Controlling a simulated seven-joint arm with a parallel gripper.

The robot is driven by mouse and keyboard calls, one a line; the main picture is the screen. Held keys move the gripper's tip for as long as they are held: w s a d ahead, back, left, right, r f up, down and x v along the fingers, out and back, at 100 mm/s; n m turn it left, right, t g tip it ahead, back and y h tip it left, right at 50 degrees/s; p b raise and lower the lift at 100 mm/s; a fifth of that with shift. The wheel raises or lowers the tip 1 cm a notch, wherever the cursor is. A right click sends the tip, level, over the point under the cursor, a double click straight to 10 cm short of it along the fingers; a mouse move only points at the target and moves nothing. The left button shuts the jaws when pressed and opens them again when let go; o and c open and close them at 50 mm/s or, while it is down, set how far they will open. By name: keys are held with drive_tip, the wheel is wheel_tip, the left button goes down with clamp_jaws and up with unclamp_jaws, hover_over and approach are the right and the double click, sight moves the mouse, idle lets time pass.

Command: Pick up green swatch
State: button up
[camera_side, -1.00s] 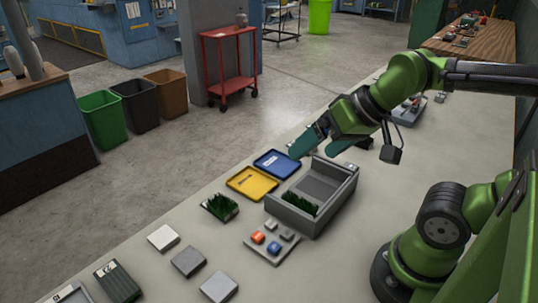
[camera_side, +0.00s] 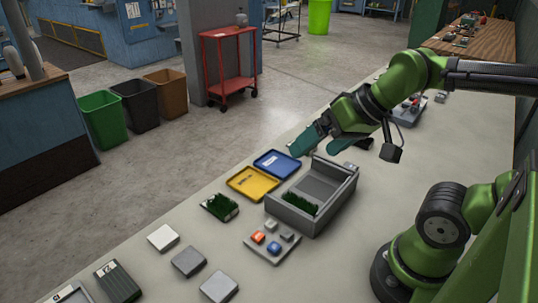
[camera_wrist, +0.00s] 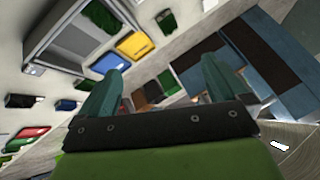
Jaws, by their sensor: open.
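A green grass swatch (camera_side: 217,205) with a pale label on its edge lies on the grey table, left of the grey box. It also shows at the top of the wrist view (camera_wrist: 167,22). A second grass patch (camera_side: 301,203) lies inside the near end of the grey box (camera_side: 338,204); the wrist view shows it too (camera_wrist: 103,17). My gripper (camera_side: 305,148) has teal fingers and is above the far part of the table, beyond the blue tray and well away from both green pieces. In the wrist view its fingers (camera_wrist: 162,85) stand wide apart with nothing gripped.
A yellow tray (camera_side: 253,184) and a blue tray (camera_side: 277,164) lie between the swatch and my gripper. A holder with small orange, blue and grey blocks (camera_side: 270,243) stands in front of the box. White and grey tiles (camera_side: 188,261) lie nearer. The table's left edge is close by.

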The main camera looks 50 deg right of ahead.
drive_tip(key=shift+c, duration=0.8)
drive_tip(key=n+g+h, duration=0.2)
drive_tip(key=n+g, duration=0.2)
drive_tip(key=g, duration=0.3)
hover_over(221, 202)
wheel_tip(221, 202, down, 8)
wheel_tip(221, 202, down, 16)
drive_tip(key=shift+f, duration=0.1)
drive_tip(key=c, duration=1)
